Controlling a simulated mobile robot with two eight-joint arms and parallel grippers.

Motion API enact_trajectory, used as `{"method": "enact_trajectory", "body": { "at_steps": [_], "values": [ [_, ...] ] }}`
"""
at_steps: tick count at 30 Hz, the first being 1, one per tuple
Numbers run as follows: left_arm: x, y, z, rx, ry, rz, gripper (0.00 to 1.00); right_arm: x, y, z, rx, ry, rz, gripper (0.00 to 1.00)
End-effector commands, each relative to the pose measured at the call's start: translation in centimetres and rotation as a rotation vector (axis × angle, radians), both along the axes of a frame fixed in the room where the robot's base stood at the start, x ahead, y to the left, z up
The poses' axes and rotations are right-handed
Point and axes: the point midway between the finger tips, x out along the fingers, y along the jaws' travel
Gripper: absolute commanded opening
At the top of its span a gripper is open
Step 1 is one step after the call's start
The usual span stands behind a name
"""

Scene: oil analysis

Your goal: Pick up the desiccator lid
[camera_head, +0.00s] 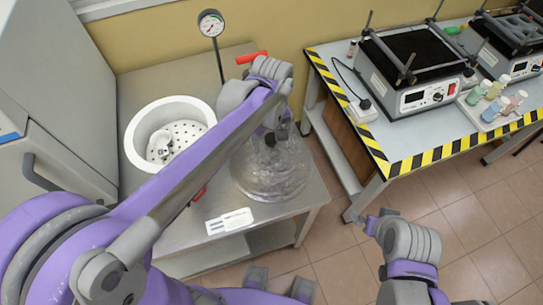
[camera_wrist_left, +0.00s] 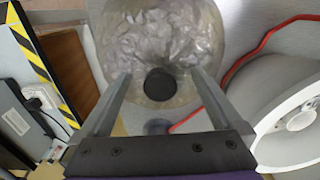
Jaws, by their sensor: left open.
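The desiccator lid (camera_head: 270,182) is a clear glass dome lying on the steel side table, right of the white desiccator bowl (camera_head: 133,128). In the left wrist view the lid (camera_wrist_left: 160,30) fills the top middle, with its dark round knob (camera_wrist_left: 160,84) facing the camera. My left gripper (camera_head: 271,138) is over the lid. In the left wrist view its two open fingers (camera_wrist_left: 160,92) lie on either side of the knob; whether they touch it I cannot tell.
The bowl holds a perforated plate. A gauge (camera_head: 211,23) on a stem and a red-handled part (camera_head: 252,57) stand behind the lid. A white label card (camera_head: 229,221) lies at the table's front. A striped-edge bench (camera_head: 405,165) with instruments stands right, across a gap.

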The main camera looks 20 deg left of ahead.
Motion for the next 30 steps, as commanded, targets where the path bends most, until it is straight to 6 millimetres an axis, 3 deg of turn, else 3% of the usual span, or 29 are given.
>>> {"method": "enact_trajectory", "body": {
  "at_steps": [5,21,30],
  "values": [
    [0.01,0.01,0.03,0.000,0.000,0.000,0.98,0.00,0.00,0.01,0.000,0.000,0.000,1.00],
    [-0.04,0.00,-0.07,-0.001,0.001,0.000,0.01,-0.01,0.00,-0.03,0.000,0.000,0.000,1.00],
    [-0.10,-0.02,-0.23,-0.001,0.001,-0.001,0.00,-0.04,0.00,-0.09,0.000,0.001,0.000,1.00]
  ]
}}
